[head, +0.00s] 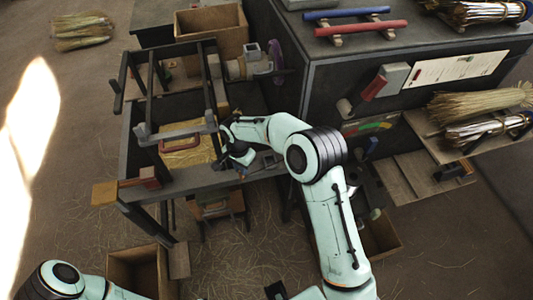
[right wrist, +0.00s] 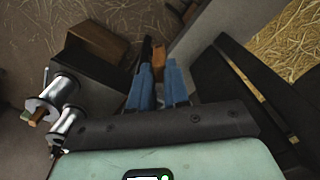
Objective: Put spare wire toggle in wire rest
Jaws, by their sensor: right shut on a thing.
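My right gripper (head: 240,168) is at the front right of the dark workbench (head: 190,178), low over its front edge. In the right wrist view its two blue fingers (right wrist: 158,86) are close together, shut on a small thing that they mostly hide. I cannot tell whether that thing is the spare wire toggle. A dark narrow piece (right wrist: 147,50) shows just past the fingertips. I cannot make out the wire rest for certain. My left arm shows only at the lower left of the head view; its gripper is not clearly in view.
Metal rollers with a wooden end piece (right wrist: 38,116) are left of the fingers, and a brown wooden block (right wrist: 97,42) is beyond. A dark frame (head: 152,92) stands on the bench. A dark cabinet (head: 330,75) is at right. An open box (head: 140,268) is on the floor.

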